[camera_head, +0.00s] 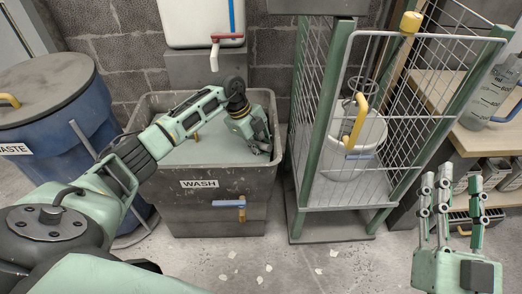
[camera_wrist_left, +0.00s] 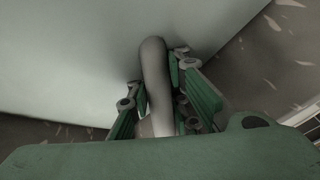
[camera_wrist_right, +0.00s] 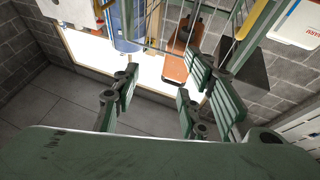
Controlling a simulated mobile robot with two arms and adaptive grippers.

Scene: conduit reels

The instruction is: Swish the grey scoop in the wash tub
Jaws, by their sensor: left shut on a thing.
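The wash tub (camera_head: 225,212) is a worn grey tub with a WASH label and pale greenish water (camera_head: 205,150) in it. My left gripper (camera_head: 260,144) reaches over the tub's right part, low at the water. In the left wrist view it (camera_wrist_left: 160,82) is shut on the smooth grey handle of the grey scoop (camera_wrist_left: 153,58). The scoop's bowl is hidden, and I cannot tell how deep it is in the water. My right gripper (camera_head: 452,185) is at the lower right of the head view, away from the tub. Its fingers are apart and empty (camera_wrist_right: 165,90).
A blue waste barrel (camera_head: 50,125) stands left of the tub. A wire cage trolley (camera_head: 335,222) with a white bucket (camera_head: 352,165) stands close on the right. A tap (camera_head: 214,55) hangs above the tub. A drain valve (camera_head: 240,203) sticks out in front.

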